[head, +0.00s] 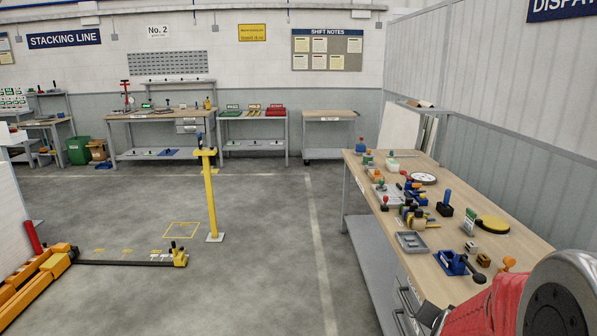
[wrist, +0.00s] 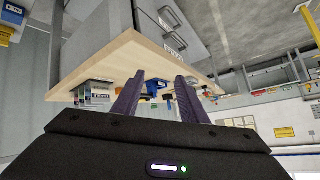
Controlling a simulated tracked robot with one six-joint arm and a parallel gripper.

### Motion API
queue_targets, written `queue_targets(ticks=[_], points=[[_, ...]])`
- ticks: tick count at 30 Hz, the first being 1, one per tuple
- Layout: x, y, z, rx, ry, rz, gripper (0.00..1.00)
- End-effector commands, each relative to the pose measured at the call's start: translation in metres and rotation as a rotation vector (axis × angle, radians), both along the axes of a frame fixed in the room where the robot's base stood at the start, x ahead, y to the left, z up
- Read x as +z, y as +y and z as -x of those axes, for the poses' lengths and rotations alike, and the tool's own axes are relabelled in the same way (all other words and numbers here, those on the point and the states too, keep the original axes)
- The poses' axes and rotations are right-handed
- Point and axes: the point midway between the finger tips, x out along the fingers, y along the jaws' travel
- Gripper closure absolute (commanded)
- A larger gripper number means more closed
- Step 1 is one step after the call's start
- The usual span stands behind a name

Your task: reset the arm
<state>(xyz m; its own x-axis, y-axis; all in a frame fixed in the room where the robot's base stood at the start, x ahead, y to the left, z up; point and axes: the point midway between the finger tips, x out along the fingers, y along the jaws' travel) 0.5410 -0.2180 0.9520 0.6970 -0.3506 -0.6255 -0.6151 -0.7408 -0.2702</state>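My gripper (wrist: 159,77) shows in the wrist view with its two dark purple fingers apart and nothing between them. The wrist view is turned over, with the floor at the top. Beyond the fingers is the wooden workbench (wrist: 100,62), with a blue item (wrist: 153,87) seen between the fingers at a distance. In the head view my red and grey arm fills the lower right corner, in front of the near end of the bench (head: 440,240). I cannot make out my fingers in the head view.
A yellow post (head: 210,195) stands on open floor to the left. A grey panelled wall (head: 515,170) runs behind the bench.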

Motion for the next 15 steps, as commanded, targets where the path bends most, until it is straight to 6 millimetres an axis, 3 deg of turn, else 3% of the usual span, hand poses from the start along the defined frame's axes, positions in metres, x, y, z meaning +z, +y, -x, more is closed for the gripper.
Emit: queue_targets(ticks=[8, 15], points=[[0.044, 0.068, 0.019, 0.179, 0.067, -0.013, 0.61], [0.074, 0.119, 0.05, 0.323, 0.138, -0.007, 0.61]])
